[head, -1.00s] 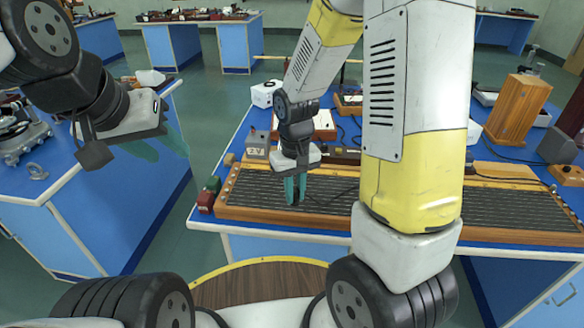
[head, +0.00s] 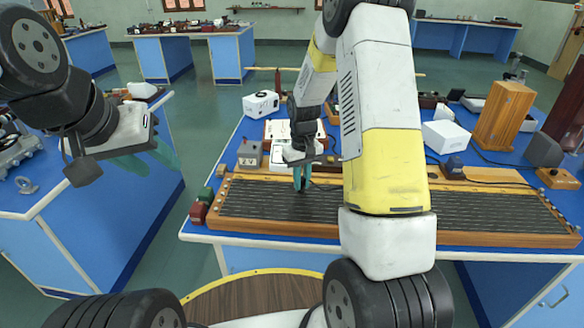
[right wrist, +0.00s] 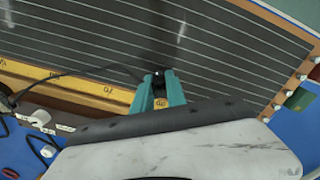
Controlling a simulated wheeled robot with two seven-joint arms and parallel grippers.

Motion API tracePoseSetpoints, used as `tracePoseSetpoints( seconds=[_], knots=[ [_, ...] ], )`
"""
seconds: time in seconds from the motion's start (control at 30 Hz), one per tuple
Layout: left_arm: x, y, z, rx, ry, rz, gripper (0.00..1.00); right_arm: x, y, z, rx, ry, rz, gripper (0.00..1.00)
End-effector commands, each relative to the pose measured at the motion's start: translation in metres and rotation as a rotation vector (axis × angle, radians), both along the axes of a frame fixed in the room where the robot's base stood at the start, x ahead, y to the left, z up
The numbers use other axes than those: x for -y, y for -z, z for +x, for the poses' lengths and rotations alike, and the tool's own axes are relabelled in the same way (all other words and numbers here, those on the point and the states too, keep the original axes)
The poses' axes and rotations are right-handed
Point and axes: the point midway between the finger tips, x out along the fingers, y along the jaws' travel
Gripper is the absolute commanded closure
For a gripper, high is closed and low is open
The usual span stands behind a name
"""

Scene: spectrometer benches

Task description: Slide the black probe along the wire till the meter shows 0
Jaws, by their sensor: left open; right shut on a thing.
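The long wooden wire board (head: 462,238), with pale parallel wires on a dark top, lies along the front of the blue bench. My right gripper (head: 302,180) is over its left part, pointing down, shut on the black probe. In the right wrist view the probe's dark top (right wrist: 158,80) shows between the teal fingers, by the board's yellow scale strip (right wrist: 92,91). I cannot tell whether its tip touches a wire. A white-cased instrument (head: 283,156), perhaps the meter, is partly behind my right gripper; no reading is legible. My left gripper (head: 155,160) is open and empty, left of the bench.
A red block (head: 198,213) and a green block (head: 206,195) sit at the board's left end. Behind the board are a grey box (head: 250,153), a white cube (head: 262,103), a white box (head: 446,136) and a tall wooden box (head: 503,115). A thin dark cable runs to the probe.

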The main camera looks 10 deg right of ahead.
Motion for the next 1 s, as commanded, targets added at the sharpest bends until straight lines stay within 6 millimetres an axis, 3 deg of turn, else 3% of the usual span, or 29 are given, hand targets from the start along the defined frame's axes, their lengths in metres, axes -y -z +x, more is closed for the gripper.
tracePoseSetpoints(
  seconds=[1.0],
  knots=[
    [0.000,0.000,0.000,0.000,0.000,0.000,0.58,0.035,0.004,-0.010,0.001,0.001,0.000,1.00]
  ],
)
